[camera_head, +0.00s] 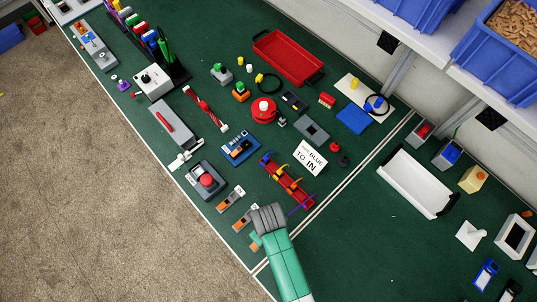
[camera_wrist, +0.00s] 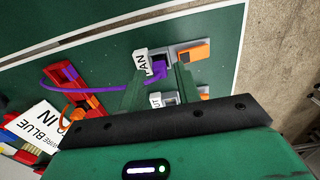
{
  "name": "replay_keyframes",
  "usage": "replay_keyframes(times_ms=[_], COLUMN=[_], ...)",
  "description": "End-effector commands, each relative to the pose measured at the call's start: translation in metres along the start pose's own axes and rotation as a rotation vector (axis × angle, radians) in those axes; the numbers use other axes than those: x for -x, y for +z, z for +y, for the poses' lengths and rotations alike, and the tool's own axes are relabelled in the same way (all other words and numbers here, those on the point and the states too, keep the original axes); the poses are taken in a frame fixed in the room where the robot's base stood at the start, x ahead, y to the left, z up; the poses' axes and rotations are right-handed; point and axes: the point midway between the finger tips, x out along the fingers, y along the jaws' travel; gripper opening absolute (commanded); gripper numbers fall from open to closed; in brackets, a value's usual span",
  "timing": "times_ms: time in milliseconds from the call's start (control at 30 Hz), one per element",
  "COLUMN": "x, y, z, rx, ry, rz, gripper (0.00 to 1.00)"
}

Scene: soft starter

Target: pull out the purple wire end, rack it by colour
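The purple wire end (camera_wrist: 158,70) sits at a grey terminal block beside a white tag reading "AN", its first part hidden. The purple wire (camera_wrist: 98,89) runs from it to the red rack (camera_wrist: 62,78); both show in the head view, the wire (camera_head: 301,206) and the rack (camera_head: 271,170). Several coloured wires hang on the rack. My gripper (camera_wrist: 162,74) is open, its green fingers on either side of the purple end, with a gap visible at the right finger. In the head view my gripper (camera_head: 268,218) covers that block.
A second block with a white tag (camera_wrist: 156,100) lies close by, partly hidden by my gripper. An orange-topped block (camera_wrist: 194,52) is beside the right finger. A sign (camera_head: 310,158) reads "WIRE BLUE TO IN".

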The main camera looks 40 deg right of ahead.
Motion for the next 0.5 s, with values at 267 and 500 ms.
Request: replay_keyframes(times_ms=[267, 500], x=[-0.0124, -0.0121], y=[-0.0008, -0.0009], z=[0.0002, 0.0002], rx=[0.0, 0.0], ry=[0.0, 0.001], rz=[0.002, 0.002], gripper=[0.33, 0.19])
